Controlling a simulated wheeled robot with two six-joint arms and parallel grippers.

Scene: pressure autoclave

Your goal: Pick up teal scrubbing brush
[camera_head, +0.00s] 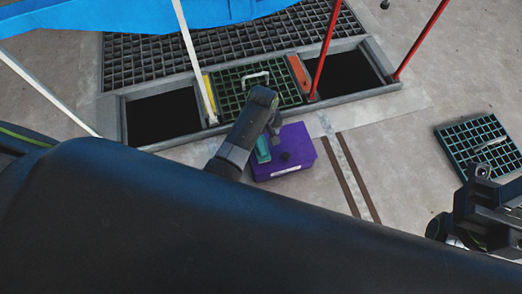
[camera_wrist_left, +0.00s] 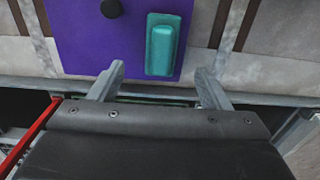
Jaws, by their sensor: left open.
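The teal scrubbing brush (camera_head: 262,149) lies on top of a purple box (camera_head: 296,146) on the floor. In the left wrist view the brush (camera_wrist_left: 162,45) is a rounded teal block on the purple surface (camera_wrist_left: 90,45), near one edge. My left gripper (camera_head: 272,122) is over the box's far side, partly covering it. Its open fingers (camera_wrist_left: 161,80) are apart, with the brush's near end lined up between them and nothing held. Whether they are level with the brush is unclear. My right gripper (camera_head: 482,195) shows in part at the right edge; its fingertips are unclear.
A black round knob (camera_wrist_left: 111,8) sits on the box beside the brush. Behind are floor grates (camera_head: 245,85) with dark open pits (camera_head: 350,72) and red posts (camera_head: 325,50). A loose grate panel (camera_head: 475,143) lies at right. The floor between box and panel is clear.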

